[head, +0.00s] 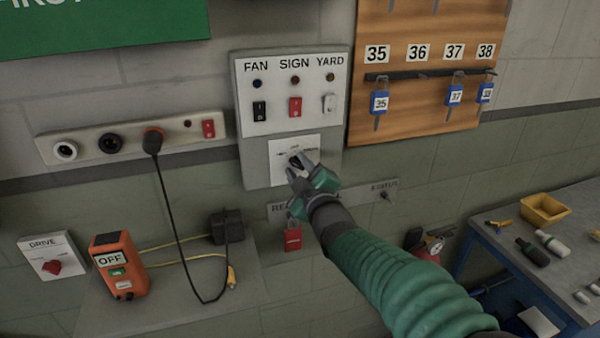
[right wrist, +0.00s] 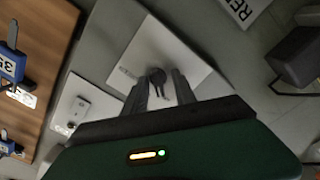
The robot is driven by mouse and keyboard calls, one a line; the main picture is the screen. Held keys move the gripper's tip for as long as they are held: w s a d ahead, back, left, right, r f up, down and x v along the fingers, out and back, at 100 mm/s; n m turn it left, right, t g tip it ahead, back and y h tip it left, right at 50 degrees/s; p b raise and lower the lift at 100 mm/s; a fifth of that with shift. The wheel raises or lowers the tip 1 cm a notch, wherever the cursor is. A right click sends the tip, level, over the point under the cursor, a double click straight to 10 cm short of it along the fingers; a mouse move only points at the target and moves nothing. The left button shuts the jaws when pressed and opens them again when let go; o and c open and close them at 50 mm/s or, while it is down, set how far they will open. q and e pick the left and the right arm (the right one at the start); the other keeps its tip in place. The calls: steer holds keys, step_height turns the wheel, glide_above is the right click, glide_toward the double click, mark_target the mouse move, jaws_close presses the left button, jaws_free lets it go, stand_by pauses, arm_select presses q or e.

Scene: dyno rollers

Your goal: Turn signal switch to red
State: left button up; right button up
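A white switch plate (head: 281,146) with small, unreadable lettering sits on the grey panel below the FAN, SIGN and YARD switches. Its dark rotary knob (right wrist: 157,77) shows in the right wrist view; in the head view my fingers mostly cover it. I cannot tell which mark it points to. My right gripper (head: 297,168) is at the plate. In the right wrist view the fingers (right wrist: 158,88) stand apart on either side of the knob, with gaps visible, so it looks open and not clamped. My left gripper is in neither view.
Above are the black, red and white rocker switches (head: 295,107). A key board (head: 420,110) hangs at right, a socket strip (head: 85,146) with a plugged cord at left. A red tag (head: 293,238) hangs below my gripper. A DRIVE switch (head: 52,258) is at lower left.

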steer(key=b+v, duration=0.1)
steer(key=v, duration=1.5)
steer(key=shift+s+b, duration=0.4)
steer(key=s+d+f+m+g+h+p, duration=0.1)
steer(key=d+f+m+g+h+p, duration=0.2)
steer(key=f, duration=0.4)
steer(key=s+d+f+m+g+h+p, duration=0.1)
steer(key=s+d+f+m+g, duration=0.15)
steer(key=d+f, duration=0.35)
steer(key=s+d+f+m+g+p, duration=0.1)
steer(key=s+d+f+m+g, duration=0.2)
steer(key=s+f, duration=0.3)
steer(key=s+d+f+m+g+h+p, duration=0.1)
steer(key=s+d+f+m+g+p, duration=0.1)
steer(key=s+f+m+g, duration=0.3)
steer(key=s+d+f+g, duration=0.1)
steer(key=s+f, duration=0.1)
steer(key=s, duration=0.2)
steer(key=shift+d+h, duration=0.15)
steer(key=shift+h, duration=0.15)
steer(key=shift+s+f, duration=0.1)
